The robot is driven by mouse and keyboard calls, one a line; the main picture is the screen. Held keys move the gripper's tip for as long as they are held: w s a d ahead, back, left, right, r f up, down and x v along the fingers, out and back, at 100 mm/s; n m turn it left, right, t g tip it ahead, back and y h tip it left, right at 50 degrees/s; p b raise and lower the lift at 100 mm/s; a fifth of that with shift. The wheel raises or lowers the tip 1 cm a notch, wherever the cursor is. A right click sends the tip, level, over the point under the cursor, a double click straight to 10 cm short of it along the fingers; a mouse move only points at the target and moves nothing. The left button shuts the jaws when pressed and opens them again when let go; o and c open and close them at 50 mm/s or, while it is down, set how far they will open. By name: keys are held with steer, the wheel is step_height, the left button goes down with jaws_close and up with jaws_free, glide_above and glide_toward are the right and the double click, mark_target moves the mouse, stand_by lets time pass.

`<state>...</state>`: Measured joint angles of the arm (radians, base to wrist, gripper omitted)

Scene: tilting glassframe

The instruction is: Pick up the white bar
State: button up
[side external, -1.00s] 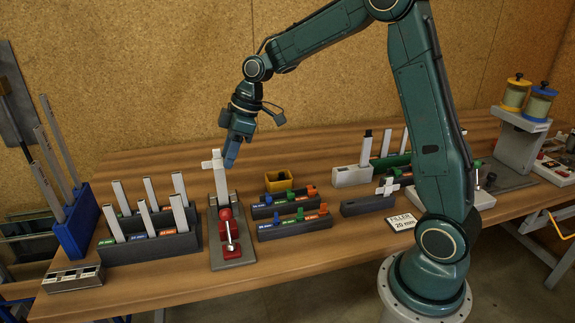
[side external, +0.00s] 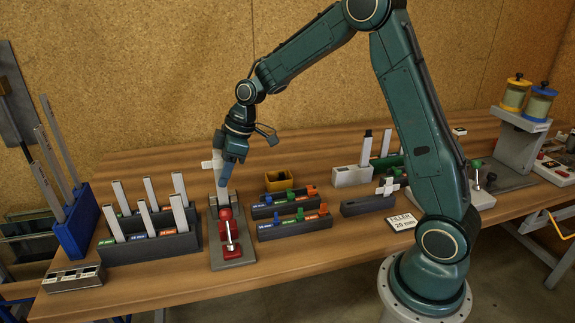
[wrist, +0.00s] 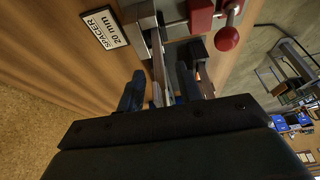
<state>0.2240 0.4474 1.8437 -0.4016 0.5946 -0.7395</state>
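The white bar (side external: 219,172) stands upright in the clamp fixture, with a short white crosspiece near its top in the side view. The fixture has a grey base and a red toggle clamp (side external: 228,228). My gripper (side external: 228,186) points down at the bar and hides part of it. In the wrist view, my gripper (wrist: 160,92) has its blue fingers apart on either side of the pale bar (wrist: 158,66). A gap shows beside the left finger; contact on the right side is hard to tell. The red clamp knob (wrist: 226,39) shows at upper right.
A dark rack (side external: 150,247) with several upright pale bars stands left of the fixture, beside a blue holder (side external: 75,232). A yellow bin (side external: 279,181) and dark trays (side external: 294,227) with coloured pieces stand to the right. A spacer label (wrist: 103,28) lies near the fixture.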

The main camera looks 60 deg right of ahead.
jaws_close()
steer(key=shift+r, duration=0.2)
step_height(320, 180, up, 20)
steer(key=shift+f, duration=0.15)
stand_by(0.6)
stand_by(0.7)
